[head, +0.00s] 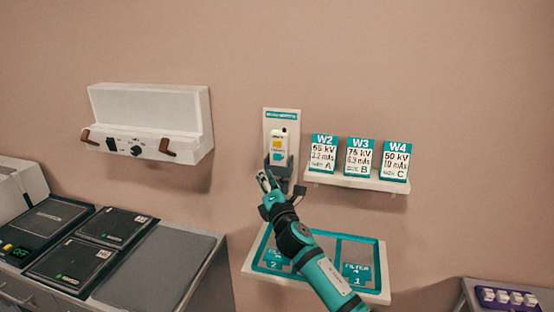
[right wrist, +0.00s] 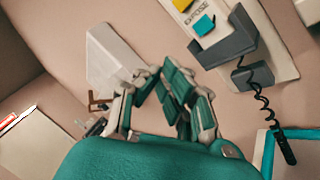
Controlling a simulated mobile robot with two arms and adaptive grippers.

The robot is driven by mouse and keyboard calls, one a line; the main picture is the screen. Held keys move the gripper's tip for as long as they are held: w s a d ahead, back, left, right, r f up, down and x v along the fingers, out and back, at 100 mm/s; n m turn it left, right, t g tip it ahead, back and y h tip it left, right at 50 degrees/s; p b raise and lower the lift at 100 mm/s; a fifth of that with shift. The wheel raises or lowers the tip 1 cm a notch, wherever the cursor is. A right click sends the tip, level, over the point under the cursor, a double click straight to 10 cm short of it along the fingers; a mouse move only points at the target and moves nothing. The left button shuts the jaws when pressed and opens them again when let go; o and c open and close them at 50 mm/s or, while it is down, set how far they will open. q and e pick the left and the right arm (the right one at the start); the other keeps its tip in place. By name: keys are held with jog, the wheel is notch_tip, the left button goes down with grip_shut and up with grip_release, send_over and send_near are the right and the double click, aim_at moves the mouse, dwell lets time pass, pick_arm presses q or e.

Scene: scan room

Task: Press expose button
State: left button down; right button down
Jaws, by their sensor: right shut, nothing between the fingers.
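The white expose handset (head: 278,146) sits upright in a dark grey cradle (head: 281,168) on a pale wall plate (head: 293,120). It has a yellow button and a teal patch. In the right wrist view the handset (right wrist: 195,14) is at the top right, with the word EXPOSE, a yellow patch (right wrist: 180,4) and a teal patch (right wrist: 204,25). My right gripper (head: 265,174) is shut and empty, just below and left of the handset in the picture. The right wrist view shows its fingers (right wrist: 163,70) apart from the handset. My left gripper is not in view.
A coiled black cord (right wrist: 268,105) hangs below the cradle. A card shelf (head: 357,182) stands to the right, a framed filter tray (head: 255,262) below. A white wall box (head: 150,115) with brown handles is to the left. A counter (head: 190,250) with dark plates fills the lower left.

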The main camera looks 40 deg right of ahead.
aim_at(277, 157)
jog(key=w+d+b, duration=0.1)
jog(key=w+d, duration=0.3)
jog(key=d, duration=0.1)
jog(key=shift+w+d+b, duration=0.25)
jog(key=shift+w+b, duration=0.05)
jog(key=shift+b, duration=0.05)
jog(key=shift+w+d, duration=0.1)
dwell(1.2)
jog(key=shift+w+d, duration=0.2)
jog(key=shift+w+d+b, duration=0.3)
jog(key=shift+d+b, duration=0.05)
dwell(1.1)
jog(key=shift+s+a, duration=0.1)
jog(key=shift+s+a+p, duration=0.3)
jog(key=shift+s+a, duration=0.25)
